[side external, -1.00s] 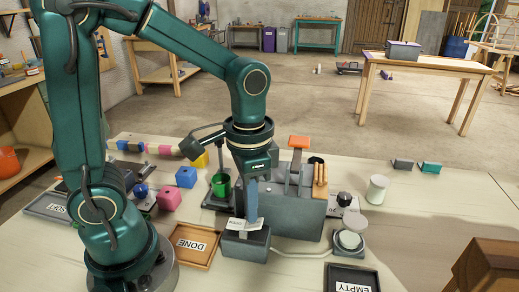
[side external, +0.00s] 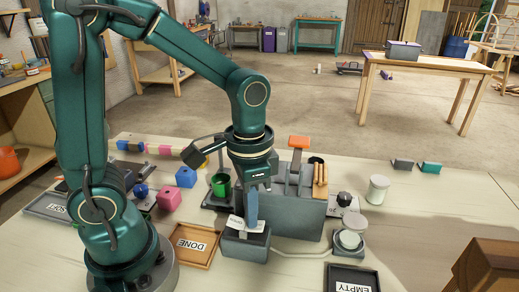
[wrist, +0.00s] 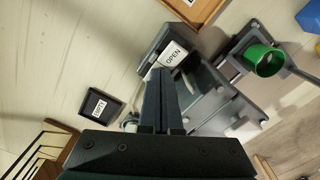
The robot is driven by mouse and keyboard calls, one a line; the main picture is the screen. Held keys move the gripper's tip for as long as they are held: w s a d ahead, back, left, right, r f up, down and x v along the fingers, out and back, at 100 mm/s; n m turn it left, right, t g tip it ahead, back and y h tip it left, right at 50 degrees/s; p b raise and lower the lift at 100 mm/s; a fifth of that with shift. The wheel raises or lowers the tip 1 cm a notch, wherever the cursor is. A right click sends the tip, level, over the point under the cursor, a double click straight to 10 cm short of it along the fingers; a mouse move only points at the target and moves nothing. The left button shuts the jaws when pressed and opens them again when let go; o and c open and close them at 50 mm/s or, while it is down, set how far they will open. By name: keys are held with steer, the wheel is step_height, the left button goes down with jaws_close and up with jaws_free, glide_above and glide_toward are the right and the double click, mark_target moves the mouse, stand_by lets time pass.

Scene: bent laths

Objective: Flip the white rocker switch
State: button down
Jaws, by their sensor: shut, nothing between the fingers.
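The white rocker switch (side external: 236,225) sits on top of a dark grey box (side external: 244,247) at the front of the table. In the wrist view its white face (wrist: 173,54) carries the lettering OPEN. My gripper (side external: 251,229) points down with its fingers together and empty. Its fingertips are at the rocker and seem to touch it, hiding part of its face. In the wrist view the closed fingertips (wrist: 160,72) overlap the near edge of the rocker box.
A grey machine with an orange-topped lever (side external: 299,142) stands just behind the box. A green cup (side external: 221,185) stands to the left. The DONE tray (side external: 193,246) and EMPTY tray (side external: 351,280) lie either side. A cable runs to a round white-topped device (side external: 350,240).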

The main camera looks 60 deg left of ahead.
step_height(320, 180, up, 7)
stand_by(1.0)
steer(key=shift+f, duration=0.1)
steer(key=s+n+t, duration=0.1)
steer(key=t, duration=0.1)
steer(key=s+a+n+t, duration=0.1)
steer(key=s, duration=0.1)
steer(key=s+t, duration=0.2)
steer(key=shift+a+r+n+t, duration=0.3)
steer(key=shift+a+r+n, duration=0.05)
steer(key=shift+n, duration=0.05)
stand_by(0.9)
